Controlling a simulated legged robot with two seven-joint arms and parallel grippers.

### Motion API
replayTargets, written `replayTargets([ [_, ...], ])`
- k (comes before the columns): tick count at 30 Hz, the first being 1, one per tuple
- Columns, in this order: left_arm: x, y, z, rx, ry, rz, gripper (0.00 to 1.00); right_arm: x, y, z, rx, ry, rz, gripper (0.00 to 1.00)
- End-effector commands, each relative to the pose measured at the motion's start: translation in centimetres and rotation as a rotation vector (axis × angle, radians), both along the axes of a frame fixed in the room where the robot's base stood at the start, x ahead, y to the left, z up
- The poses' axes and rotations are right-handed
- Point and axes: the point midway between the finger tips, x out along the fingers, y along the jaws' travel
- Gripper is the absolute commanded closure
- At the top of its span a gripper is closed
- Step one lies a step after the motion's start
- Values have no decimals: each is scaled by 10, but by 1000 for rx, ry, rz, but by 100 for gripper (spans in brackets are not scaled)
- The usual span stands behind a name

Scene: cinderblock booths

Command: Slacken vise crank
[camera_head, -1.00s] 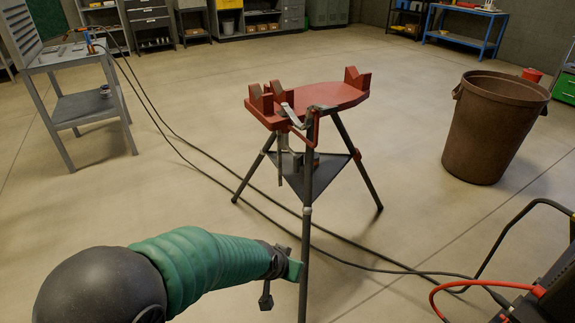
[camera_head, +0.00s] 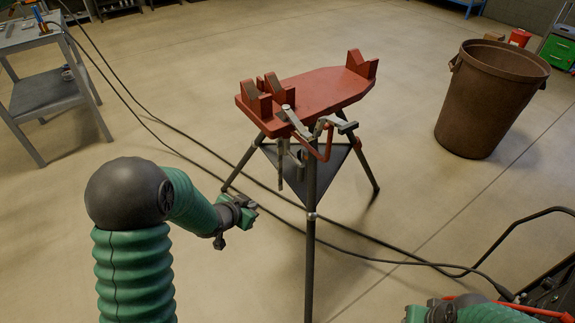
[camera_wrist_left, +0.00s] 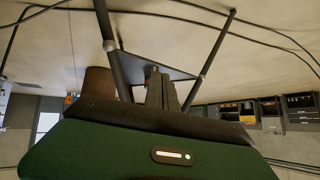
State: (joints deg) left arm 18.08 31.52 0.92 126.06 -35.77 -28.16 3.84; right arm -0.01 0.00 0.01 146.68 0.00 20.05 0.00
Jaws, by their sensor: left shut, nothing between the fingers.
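A red tripod vise stand (camera_head: 318,90) stands in the middle of the head view. Metal crank parts (camera_head: 290,122) show at its near edge, beside a red bent piece (camera_head: 326,144); which part is the crank handle I cannot tell for sure. My left gripper (camera_head: 248,212) is shut and empty, left of the stand's near leg, below the crank and apart from it. In the left wrist view its fingers (camera_wrist_left: 163,88) point toward the stand's legs (camera_wrist_left: 108,35); the crank is not clear there. My right gripper (camera_head: 428,312) shows at the bottom edge, partly cut off; its jaws are unclear.
A brown bin (camera_head: 490,105) stands at the right. A grey cart (camera_head: 45,95) stands at the left. Black cables (camera_head: 400,258) run over the floor under the stand. Dark equipment (camera_head: 548,290) is at the lower right. The floor around the stand is mostly open.

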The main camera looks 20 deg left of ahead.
Motion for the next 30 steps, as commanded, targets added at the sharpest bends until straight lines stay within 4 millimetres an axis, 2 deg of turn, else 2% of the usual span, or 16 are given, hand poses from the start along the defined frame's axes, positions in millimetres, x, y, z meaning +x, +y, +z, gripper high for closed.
replayTargets([
  [1,9,4,6,-14,-38,-28,100,0,0,12,0,0,0,64],
  [3,22,7,9,-40,-107,-83,100,0,0,22,0,0,0,64],
  [7,35,9,17,-129,-254,-204,100,0,0,42,0,0,0,64],
  [10,29,8,26,-239,-385,-311,100,0,0,60,0,0,0,64],
  [14,2,4,37,-401,-534,-429,100,0,0,78,0,0,0,64],
  [17,-12,2,41,-470,-593,-475,100,0,0,80,0,0,0,64],
  [20,-11,-4,41,-484,-604,-489,100,0,0,77,0,0,0,64],
  [23,0,-14,40,-483,-604,-490,100,0,0,74,0,0,0,64],
  [30,40,-46,39,-481,-603,-489,100,0,0,67,0,0,0,64],
])
